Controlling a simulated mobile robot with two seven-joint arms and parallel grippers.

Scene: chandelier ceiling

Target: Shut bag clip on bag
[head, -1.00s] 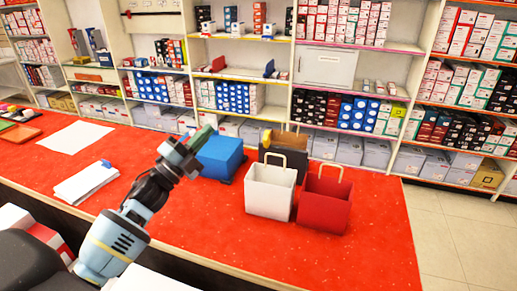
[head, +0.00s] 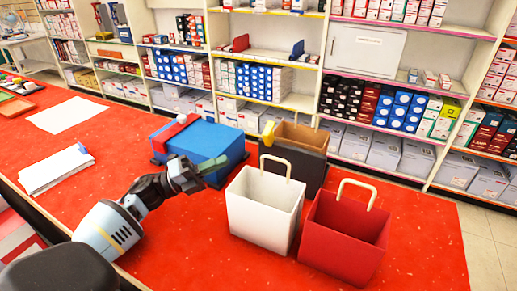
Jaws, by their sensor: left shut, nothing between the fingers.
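Three open-topped bags with loop handles stand upright on the red counter: a white bag (head: 264,208), a red bag (head: 343,240) and a black bag with a brown inside (head: 296,165). A small yellow piece (head: 268,135) sits at the left rim of the black bag; it may be the bag clip, but it is too small to tell whether it is open. My left gripper (head: 216,166) is shut and empty, left of the white bag and in front of the blue box. My right gripper is not in view.
A blue box (head: 205,142) with a red strip on top stands behind my left gripper. White papers (head: 56,168) lie at left on the red counter (head: 130,130). Stocked shelves line the back wall. The counter right of the red bag is clear.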

